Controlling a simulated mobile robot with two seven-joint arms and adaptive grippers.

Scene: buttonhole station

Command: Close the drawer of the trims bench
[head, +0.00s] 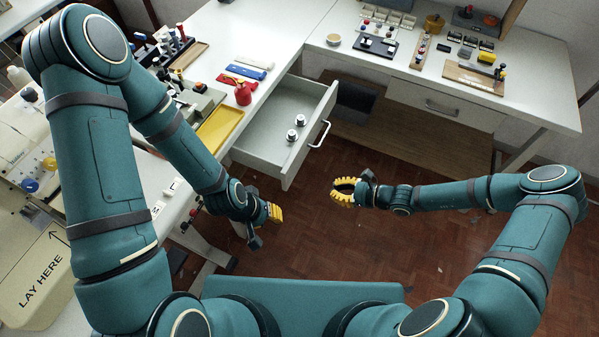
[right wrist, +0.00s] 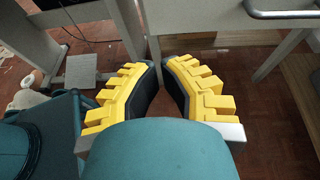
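The pulled-out grey drawer (head: 268,143) juts from the white bench at the centre of the head view, with two small silver-and-dark round items inside. Its bar handle (head: 320,134) is on the front panel and also shows at the top right of the right wrist view (right wrist: 290,14). My right gripper (head: 343,191) is empty, in front of the drawer and below its handle, apart from both. Its yellow fingers (right wrist: 160,64) curve together, tips almost meeting. My left gripper (head: 268,225) is below and left of the drawer front, seen edge-on; its opening is hidden.
The bench top (head: 260,38) holds a red pot (head: 243,93), a yellow tray (head: 220,128) and coloured strips. Another bench drawer (head: 440,106) at the right is shut. The wooden floor in front of the open drawer is clear. Bench legs show in the right wrist view.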

